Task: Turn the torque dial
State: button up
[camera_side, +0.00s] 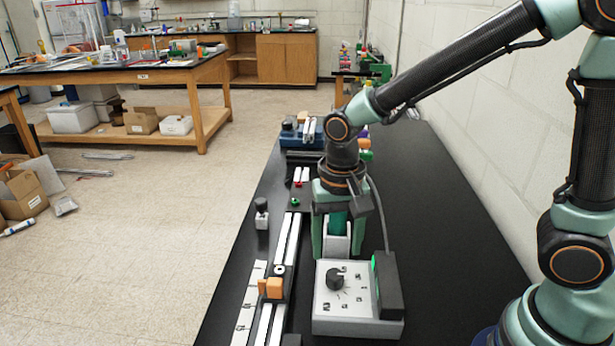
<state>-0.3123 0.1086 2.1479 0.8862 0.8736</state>
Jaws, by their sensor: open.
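The torque dial (335,279) is a round black knob on the sloping face of a light grey box (352,309). Marks are printed around the knob, too small to read. My gripper (338,252) points down just behind the box as seen here, with its two teal fingers apart. A teal and white piece (337,240) shows between the fingers; I cannot tell whether they touch it. The gripper is clear of the dial. The lower fingertips are partly hidden behind the box.
A black unit (388,285) with a green light and a cable stands at the box's right. A light rail (287,240) with an orange block (272,288) runs along the left. A small black-topped piece (262,213) stands near the table's left edge. The black tabletop (440,235) is clear at right.

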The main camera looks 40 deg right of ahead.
aim_at(335, 273)
notch_tip(335, 273, down, 7)
jog(key=shift+r, duration=0.1)
dwell(0.3)
grip_shut()
